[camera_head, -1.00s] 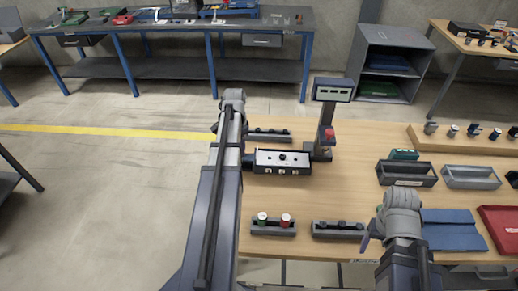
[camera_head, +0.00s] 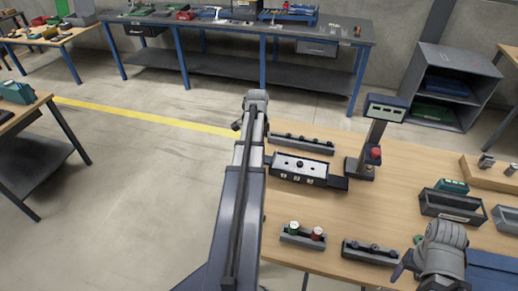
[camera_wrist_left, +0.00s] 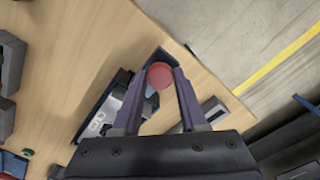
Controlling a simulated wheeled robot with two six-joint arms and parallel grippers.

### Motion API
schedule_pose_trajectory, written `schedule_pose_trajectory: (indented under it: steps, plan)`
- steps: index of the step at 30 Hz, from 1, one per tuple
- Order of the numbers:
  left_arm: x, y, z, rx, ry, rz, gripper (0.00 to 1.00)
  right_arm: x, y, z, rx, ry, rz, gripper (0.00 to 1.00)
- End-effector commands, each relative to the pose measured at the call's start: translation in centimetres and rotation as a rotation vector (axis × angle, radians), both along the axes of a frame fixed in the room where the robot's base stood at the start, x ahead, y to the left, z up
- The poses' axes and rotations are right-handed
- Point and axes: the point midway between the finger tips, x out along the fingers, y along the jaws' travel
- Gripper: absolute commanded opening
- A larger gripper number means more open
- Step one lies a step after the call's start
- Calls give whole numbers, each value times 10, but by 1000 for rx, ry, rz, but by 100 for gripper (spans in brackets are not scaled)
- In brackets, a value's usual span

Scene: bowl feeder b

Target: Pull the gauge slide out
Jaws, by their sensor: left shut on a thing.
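The gauge fixture (camera_head: 299,167), a dark block with a pale top and white labels on its front, lies near the table's left edge. In the left wrist view it shows as a dark body with a pale top (camera_wrist_left: 108,116). A round red knob (camera_wrist_left: 159,76) sits at the end of it nearest the table edge, seemingly the gauge slide's handle. My left gripper (camera_wrist_left: 159,74) is shut on this knob, one purple finger on each side. In the head view my left arm hides these fingers and the knob. My right gripper (camera_head: 403,268) is low at the right, its jaws unclear.
A gauge stand (camera_head: 377,135) with a display and a red button rises just right of the fixture. A long tray (camera_head: 301,144) lies behind it. In front are a tray (camera_head: 303,237) with green and red caps and another dark tray (camera_head: 370,252). Bare wood lies between.

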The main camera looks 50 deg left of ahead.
Motion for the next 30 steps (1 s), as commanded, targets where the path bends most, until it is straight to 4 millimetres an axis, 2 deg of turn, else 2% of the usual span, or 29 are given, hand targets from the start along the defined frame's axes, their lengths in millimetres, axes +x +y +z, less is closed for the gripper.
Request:
schedule_pose_trajectory:
  steps: [2,3,10,22,30]
  plan:
    - [-2,4,0,9,5,3,0,0,0,0,0,0,0,71]
    - [-2,4,0,9,4,4,46,0,0,0,0,0,0,71]
    - [-1,3,0,7,2,3,71,0,0,0,0,0,0,71]
    - [-1,2,5,4,1,2,71,0,0,5,0,0,0,71]
    - [-1,2,32,5,2,2,71,0,0,32,0,0,1,71]
